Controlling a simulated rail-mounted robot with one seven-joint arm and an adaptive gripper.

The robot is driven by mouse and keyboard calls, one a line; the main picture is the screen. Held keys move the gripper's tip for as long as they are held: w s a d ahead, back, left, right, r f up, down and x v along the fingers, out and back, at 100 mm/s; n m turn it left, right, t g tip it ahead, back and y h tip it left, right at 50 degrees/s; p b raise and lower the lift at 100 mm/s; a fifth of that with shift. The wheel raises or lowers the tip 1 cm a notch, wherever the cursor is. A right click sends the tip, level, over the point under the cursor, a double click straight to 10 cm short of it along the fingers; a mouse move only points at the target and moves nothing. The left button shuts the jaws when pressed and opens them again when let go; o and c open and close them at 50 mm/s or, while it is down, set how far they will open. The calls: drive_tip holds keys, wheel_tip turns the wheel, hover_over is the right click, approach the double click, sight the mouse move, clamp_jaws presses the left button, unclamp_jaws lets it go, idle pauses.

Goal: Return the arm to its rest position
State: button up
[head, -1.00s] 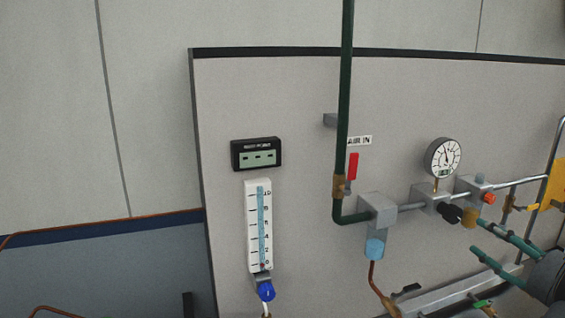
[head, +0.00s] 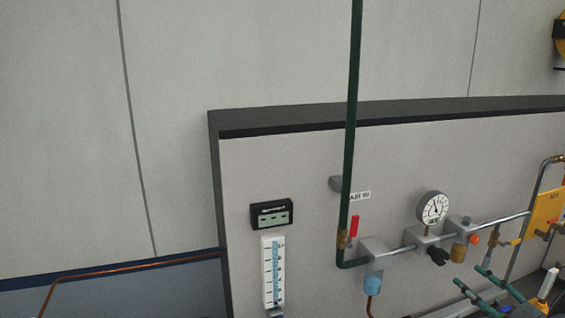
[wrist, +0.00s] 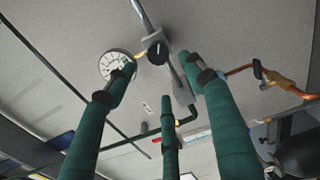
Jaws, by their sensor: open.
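My gripper (head: 470,277) shows at the lower right of the head view as green fingers with dark tips, in front of the panel's lower pipework. In the wrist view my gripper (wrist: 158,68) has three green-wrapped fingers spread apart, open, with nothing between them. Beyond the fingertips is the panel with a round dial gauge (wrist: 115,66) and a black knob (wrist: 157,53). The fingers look apart from the pipework, though depth is hard to judge. Most of my arm is outside the head view.
The grey panel (head: 300,165) carries a dial gauge (head: 432,208), a red-handled valve (head: 354,226), a tall green pipe (head: 352,110), a display (head: 271,214) and a flowmeter (head: 272,272). A yellow plate (head: 546,215) and pipes crowd the right.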

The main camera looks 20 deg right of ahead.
sight(443, 260)
drive_tip(key=w, duration=0.9)
drive_tip(key=shift+w+d+b, duration=0.35)
drive_tip(key=shift+b, duration=0.05)
drive_tip(key=shift+w+r, duration=0.1)
drive_tip(key=shift+w, duration=0.6)
drive_tip(key=shift+w+d, duration=0.1)
drive_tip(key=shift+w, duration=0.35)
drive_tip(key=shift+s+r, duration=0.1)
